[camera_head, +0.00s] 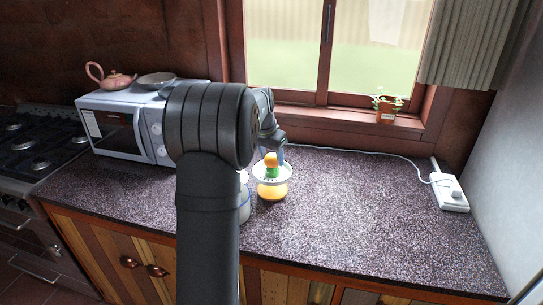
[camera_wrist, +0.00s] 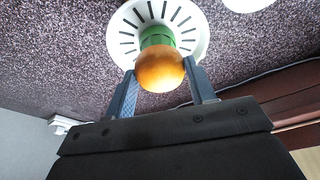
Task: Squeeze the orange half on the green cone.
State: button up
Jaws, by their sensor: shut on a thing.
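The orange half (camera_wrist: 160,69) is between the two fingers of my gripper (camera_wrist: 163,84) in the wrist view, and the fingers are shut on it. In the head view the orange half (camera_head: 271,158) shows small, right beside my gripper's end (camera_head: 279,156). The green cone (camera_wrist: 157,36) stands in the middle of a white slotted juicer dish (camera_wrist: 192,46). In the head view the green cone (camera_head: 272,171) is directly under the orange half. The orange half seems to be on or just above the cone; the contact is hidden. A yellow-orange base (camera_head: 272,192) is under the dish.
A pale container (camera_head: 244,205) stands left of the juicer, partly hidden by my arm. A white microwave (camera_head: 125,128) stands at the back left. A power strip (camera_head: 449,191) with a cable lies at the right. The speckled counter (camera_head: 350,220) is clear to the right.

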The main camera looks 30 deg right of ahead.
jog(key=shift+n, duration=0.4)
jog(key=shift+f+n+t+y, duration=0.15)
jog(key=shift+n+t+y, duration=0.2)
jog(key=shift+n, duration=1.35)
jog(key=shift+s+m, duration=0.15)
jog(key=shift+m, duration=1.65)
jog(key=shift+m+g+h, duration=0.45)
jog(key=shift+m+g, duration=0.3)
jog(key=shift+m, duration=0.95)
jog(key=shift+f, duration=0.1)
jog(key=shift+n+t, duration=0.5)
jog(key=shift+n, duration=1.2)
